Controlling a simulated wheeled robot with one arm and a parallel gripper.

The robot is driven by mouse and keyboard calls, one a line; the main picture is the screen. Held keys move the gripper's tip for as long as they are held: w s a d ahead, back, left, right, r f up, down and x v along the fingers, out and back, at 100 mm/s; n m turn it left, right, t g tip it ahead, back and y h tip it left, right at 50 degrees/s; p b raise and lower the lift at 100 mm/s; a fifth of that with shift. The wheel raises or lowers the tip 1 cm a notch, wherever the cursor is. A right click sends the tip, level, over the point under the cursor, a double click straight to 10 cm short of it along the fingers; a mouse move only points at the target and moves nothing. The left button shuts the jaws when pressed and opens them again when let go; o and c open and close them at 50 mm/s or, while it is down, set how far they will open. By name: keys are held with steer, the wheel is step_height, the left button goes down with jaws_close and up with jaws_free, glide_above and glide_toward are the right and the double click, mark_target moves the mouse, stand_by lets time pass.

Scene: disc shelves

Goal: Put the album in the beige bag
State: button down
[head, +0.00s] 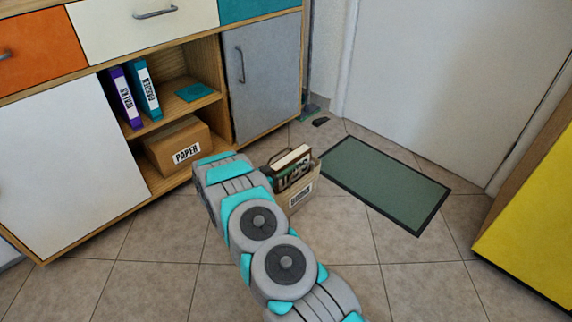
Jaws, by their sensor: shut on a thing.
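The album (291,157), a thick dark-covered book with pale page edges, is at the mouth of the beige bag (301,196). Its upper part stands above the rim, and its lower part is hidden, so I cannot tell how deep it sits. The bag stands upright on the tiled floor, with a white label on its front. My gripper (276,182) is mostly hidden behind my arm; only a dark part shows beside the album, at the bag's left side. It is shut on the album.
A cabinet with open shelves stands at the left, holding purple and teal binders (134,92) and a cardboard box (178,145) labelled PAPER. A green mat (386,182) lies right of the bag before a white door. A yellow cabinet (530,225) is far right. Floor in front is clear.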

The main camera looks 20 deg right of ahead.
steer(key=shift+f, duration=0.55)
steer(key=shift+c, duration=1.6)
jaws_free()
